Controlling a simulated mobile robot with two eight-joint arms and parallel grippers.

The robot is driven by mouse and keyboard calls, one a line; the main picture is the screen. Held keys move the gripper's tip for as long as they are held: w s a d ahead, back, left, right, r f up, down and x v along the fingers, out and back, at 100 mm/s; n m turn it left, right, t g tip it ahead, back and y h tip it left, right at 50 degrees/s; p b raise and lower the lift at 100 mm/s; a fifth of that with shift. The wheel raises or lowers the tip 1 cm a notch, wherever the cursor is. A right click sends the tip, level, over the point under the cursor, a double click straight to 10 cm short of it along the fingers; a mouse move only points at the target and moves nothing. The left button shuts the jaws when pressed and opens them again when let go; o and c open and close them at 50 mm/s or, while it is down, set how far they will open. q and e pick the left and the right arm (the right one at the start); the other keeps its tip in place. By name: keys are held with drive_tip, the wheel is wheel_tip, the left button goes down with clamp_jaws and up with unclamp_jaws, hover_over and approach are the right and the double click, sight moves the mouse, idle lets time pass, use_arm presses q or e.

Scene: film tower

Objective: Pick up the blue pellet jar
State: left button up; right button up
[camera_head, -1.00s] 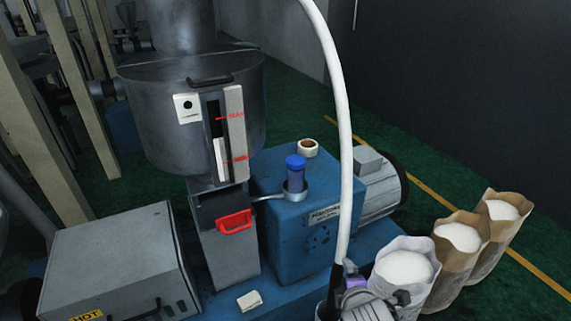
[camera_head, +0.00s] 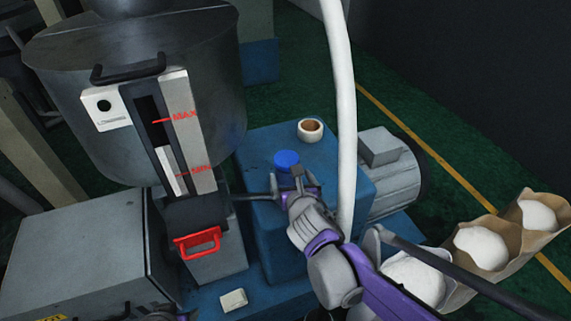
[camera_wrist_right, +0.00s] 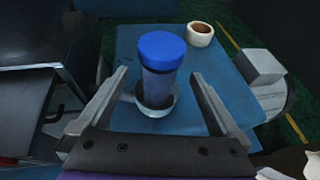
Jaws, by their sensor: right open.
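The blue pellet jar (camera_head: 287,160) stands on the blue machine housing, with its blue lid up. In the right wrist view the jar (camera_wrist_right: 157,85) is upright in a round metal holder (camera_wrist_right: 160,108), with a clear body and dark blue contents. My right gripper (camera_head: 286,180) is open at the near side of the jar, hiding its body in the head view. In the wrist view its fingers lie on either side of the jar, with gaps. A small part of what looks like my left gripper (camera_head: 165,314) shows at the bottom edge.
A tape roll (camera_head: 310,130) lies behind the jar on the housing. A white hose (camera_head: 340,90) rises right of the jar. The hopper (camera_head: 65,105) and red handle (camera_head: 197,243) are left. Paper sacks of white pellets (camera_head: 500,238) stand at the right.

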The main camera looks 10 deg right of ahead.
sight(287, 172)
drive_tip(key=shift+w+a+f, duration=0.15)
drive_tip(key=shift+w+f, duration=0.05)
drive_tip(key=shift+w, duration=0.45)
drive_tip(key=x, duration=0.3)
drive_tip(key=shift+w, duration=0.1)
drive_tip(key=x, duration=0.6)
drive_tip(key=c, duration=1.4)
drive_tip(key=shift+c, duration=0.5)
drive_tip(key=shift+r, duration=0.15)
